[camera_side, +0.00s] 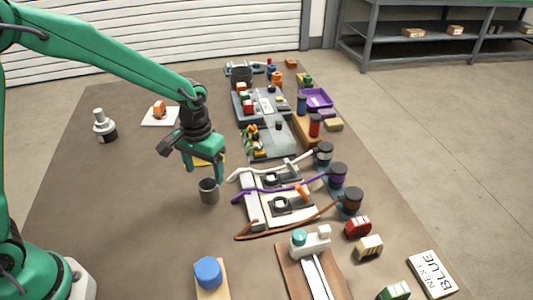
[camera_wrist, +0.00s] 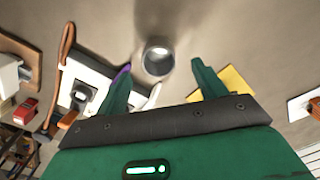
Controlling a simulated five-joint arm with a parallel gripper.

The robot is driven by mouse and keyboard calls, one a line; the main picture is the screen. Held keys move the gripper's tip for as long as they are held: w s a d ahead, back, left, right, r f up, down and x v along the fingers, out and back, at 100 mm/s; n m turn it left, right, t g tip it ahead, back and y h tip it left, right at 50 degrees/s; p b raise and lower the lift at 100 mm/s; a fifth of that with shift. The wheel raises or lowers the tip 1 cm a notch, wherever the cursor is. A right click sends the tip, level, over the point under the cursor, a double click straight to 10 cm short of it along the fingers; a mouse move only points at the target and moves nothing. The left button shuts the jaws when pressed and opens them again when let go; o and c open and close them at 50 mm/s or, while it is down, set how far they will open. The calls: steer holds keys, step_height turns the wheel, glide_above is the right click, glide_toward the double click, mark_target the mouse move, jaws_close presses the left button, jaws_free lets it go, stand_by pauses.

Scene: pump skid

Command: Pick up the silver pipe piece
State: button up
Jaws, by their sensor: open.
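The silver pipe piece (camera_side: 208,193), a short grey hollow cylinder, stands upright on the brown table in the side view. In the wrist view I look down into its round open end (camera_wrist: 157,62). My gripper (camera_side: 206,176) points down just above the pipe piece, with its green fingers apart and nothing held. In the wrist view the fingers (camera_wrist: 161,65) lie to the left and right of the pipe piece, with bare table showing between. I cannot tell exactly how far the fingertips are above its rim.
Right of the pipe piece is a white frame (camera_side: 252,210) with white, purple and brown cables. A yellow piece (camera_side: 212,160) lies behind my gripper. A blue knob on a wooden block (camera_side: 208,272) stands in front. The table left of the pipe piece is clear.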

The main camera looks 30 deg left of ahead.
mark_target(208, 184)
steer(key=shift+f, duration=0.35)
steer(key=shift+f, duration=0.1)
steer(key=shift+d+f, duration=0.1)
steer(key=shift+f, duration=2.4)
steer(key=shift+c, duration=0.2)
steer(key=c, duration=1.1)
